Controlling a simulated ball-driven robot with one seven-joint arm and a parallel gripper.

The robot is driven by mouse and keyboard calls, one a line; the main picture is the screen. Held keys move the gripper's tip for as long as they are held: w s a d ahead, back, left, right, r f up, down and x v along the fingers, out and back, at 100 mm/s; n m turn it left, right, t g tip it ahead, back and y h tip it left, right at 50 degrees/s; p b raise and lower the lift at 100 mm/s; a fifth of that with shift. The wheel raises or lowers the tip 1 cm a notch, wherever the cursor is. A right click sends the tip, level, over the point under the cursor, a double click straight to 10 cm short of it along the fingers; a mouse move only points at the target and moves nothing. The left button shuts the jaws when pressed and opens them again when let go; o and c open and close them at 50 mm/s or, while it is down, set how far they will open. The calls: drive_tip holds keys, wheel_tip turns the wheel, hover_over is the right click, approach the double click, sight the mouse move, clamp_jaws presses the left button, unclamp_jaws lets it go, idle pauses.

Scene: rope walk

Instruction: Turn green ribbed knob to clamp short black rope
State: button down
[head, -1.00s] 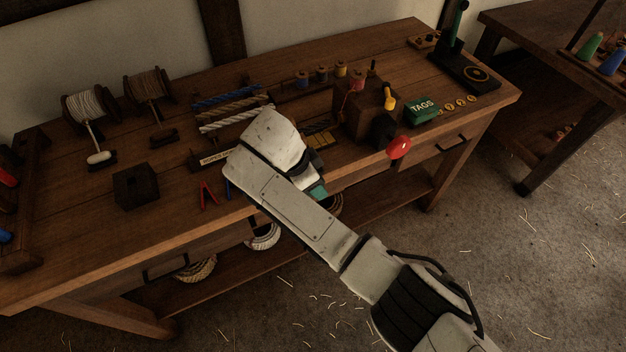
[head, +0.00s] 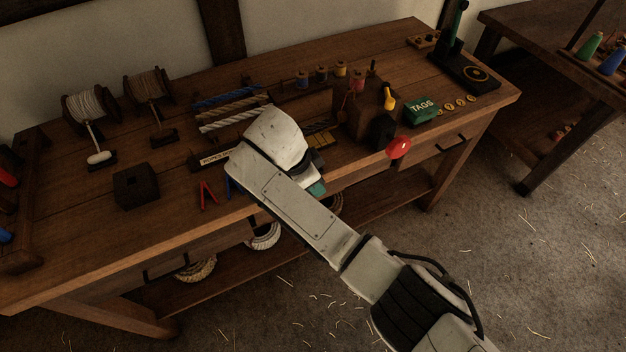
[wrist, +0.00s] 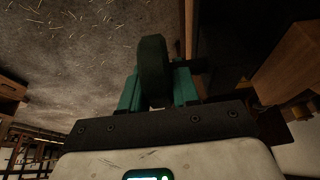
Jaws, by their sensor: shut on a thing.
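The green ribbed knob (wrist: 152,62) shows in the wrist view as a dark green, thick disc seen edge-on. My gripper (wrist: 157,86) has its teal fingers on either side of the knob and is shut on it. In the head view a bit of my gripper's teal (head: 317,188) shows at the bench's front edge, below my white wrist. My wrist and forearm hide the knob there. I cannot make out the short black rope for certain in either view.
The wooden bench (head: 75,240) carries a dark square block (head: 136,187), red pliers-like handles (head: 208,193), a green TAGS box (head: 422,109) and a red knob (head: 399,147) at its front. Rope coils (head: 264,237) lie on the shelf below. The floor in front is open.

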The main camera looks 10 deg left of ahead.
drive_tip(key=g+y+p, duration=0.2)
drive_tip(key=y, duration=0.1)
drive_tip(key=shift+d, duration=0.1)
drive_tip(key=g+y, duration=0.1)
drive_tip(key=y, duration=0.1)
drive_tip(key=g+y, duration=0.2)
drive_tip(key=shift+w+f, duration=0.15)
drive_tip(key=shift+f, duration=0.25)
drive_tip(key=g+y+b, duration=0.1)
drive_tip(key=y+b, duration=0.1)
drive_tip(key=f+g+y+b, duration=0.1)
drive_tip(key=b, duration=0.2)
drive_tip(key=shift+y, duration=0.4)
drive_tip(key=g+y+b, duration=0.1)
drive_tip(key=y+b, duration=0.1)
drive_tip(key=b, duration=0.2)
drive_tip(key=shift+g, duration=0.4)
drive_tip(key=shift+r+g+y+b, duration=0.1)
drive_tip(key=shift+g+y+b, duration=0.2)
drive_tip(key=shift+y+b, duration=0.35)
drive_tip(key=shift+r+b, duration=0.1)
drive_tip(key=shift+b, duration=0.2)
drive_tip(key=c, duration=0.9)
unclamp_jaws()
